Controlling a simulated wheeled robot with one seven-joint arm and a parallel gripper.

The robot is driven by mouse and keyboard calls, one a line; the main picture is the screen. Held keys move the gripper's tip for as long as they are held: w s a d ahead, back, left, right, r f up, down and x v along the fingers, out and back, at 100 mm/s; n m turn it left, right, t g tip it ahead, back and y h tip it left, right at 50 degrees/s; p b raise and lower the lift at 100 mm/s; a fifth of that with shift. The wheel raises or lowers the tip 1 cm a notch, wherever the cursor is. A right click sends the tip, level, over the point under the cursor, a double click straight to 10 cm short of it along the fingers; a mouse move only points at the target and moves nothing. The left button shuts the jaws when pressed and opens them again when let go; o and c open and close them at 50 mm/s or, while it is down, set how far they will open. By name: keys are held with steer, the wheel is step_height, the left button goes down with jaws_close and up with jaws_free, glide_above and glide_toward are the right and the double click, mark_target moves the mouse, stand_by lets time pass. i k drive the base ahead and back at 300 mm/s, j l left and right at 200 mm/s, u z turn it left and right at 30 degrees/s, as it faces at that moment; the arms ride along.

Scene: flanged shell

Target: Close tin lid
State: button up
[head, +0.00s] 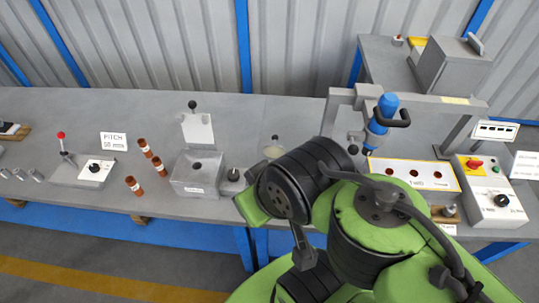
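A grey metal box (199,187) with a label on its front stands on the bench left of the middle. Its label is too small to read. A pale lid plate (198,130) with a dark knob on top stands upright at the back of the box, so the box is open. The box looks like the tin. My green and black arm reaches over the bench to the right of the box. My gripper cannot be made out; the arm links hide that area.
A small weight-like piece (233,175) and a round pale dish (273,151) stand right of the box. Several brown tubes (159,167) and a red-knobbed lever stand (64,152) are to its left. A blue tool on a grey frame (380,115) and a control box (489,190) are at right.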

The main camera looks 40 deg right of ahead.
mark_target(272, 150)
steer(key=z, duration=0.85)
steer(key=u, duration=0.25)
steer(key=i, duration=0.05)
